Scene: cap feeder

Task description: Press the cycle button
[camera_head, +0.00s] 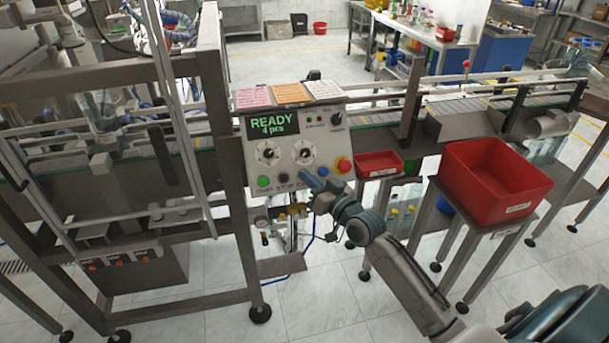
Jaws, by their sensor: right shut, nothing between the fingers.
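The control panel (292,145) stands in the middle of the head view, with a screen (271,122) reading "READY 4 pcs". A row of buttons runs along its lower edge: a green button (264,181), a dark button (283,179), and a blue button (323,171). A red and yellow emergency stop (343,164) sits at the right end. My right gripper (308,177) is shut and empty, its tip at the lower row between the dark and blue buttons. It hides part of the row and its labels, so the cycle button cannot be told for sure, nor can contact. My left gripper is out of view.
Pink, orange and white cards (291,93) lie on top of the panel. A small red tray (379,163) is right of the panel, and a large red bin (494,178) stands on a stand farther right. A conveyor (461,107) runs behind. Metal frame posts stand at left.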

